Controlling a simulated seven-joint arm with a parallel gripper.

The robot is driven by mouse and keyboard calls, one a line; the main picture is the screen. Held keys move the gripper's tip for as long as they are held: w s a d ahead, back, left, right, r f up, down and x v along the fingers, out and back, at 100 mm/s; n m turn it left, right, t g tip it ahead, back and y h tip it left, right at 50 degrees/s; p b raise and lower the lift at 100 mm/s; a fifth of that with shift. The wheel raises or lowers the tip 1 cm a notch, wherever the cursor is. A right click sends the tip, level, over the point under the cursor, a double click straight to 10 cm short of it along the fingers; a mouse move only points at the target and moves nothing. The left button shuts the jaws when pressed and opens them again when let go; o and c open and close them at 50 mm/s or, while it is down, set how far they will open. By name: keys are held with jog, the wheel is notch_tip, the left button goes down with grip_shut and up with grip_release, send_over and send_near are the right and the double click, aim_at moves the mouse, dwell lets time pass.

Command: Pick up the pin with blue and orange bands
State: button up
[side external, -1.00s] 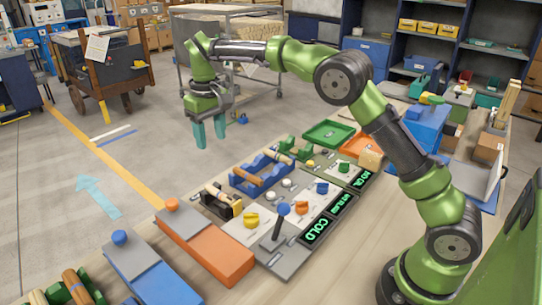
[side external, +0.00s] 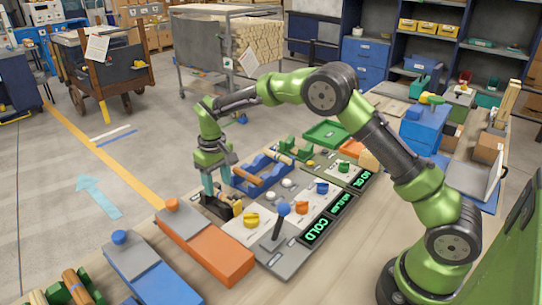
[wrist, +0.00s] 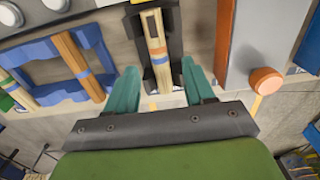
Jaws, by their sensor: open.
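A light wooden pin (wrist: 155,34) with blue and orange bands lies in a black holder (wrist: 174,22) in the wrist view. My gripper (wrist: 159,70) is open, with its teal fingers apart on either side of the pin's line and nothing held. In the side view my gripper (side external: 217,181) points down at the black holder (side external: 213,208), low over it, and partly hides the pin. Whether the fingers touch the holder cannot be told.
A blue rack (wrist: 40,48) with other wooden pins lies left of the holder in the wrist view. An orange box with a grey top (side external: 222,256) stands close by. A control panel with knobs and a blue-topped lever (side external: 283,209) lies to the right.

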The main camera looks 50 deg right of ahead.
aim_at(220, 195)
jog(key=shift+f, duration=1.35)
grip_shut()
jog(key=shift+r, duration=0.1)
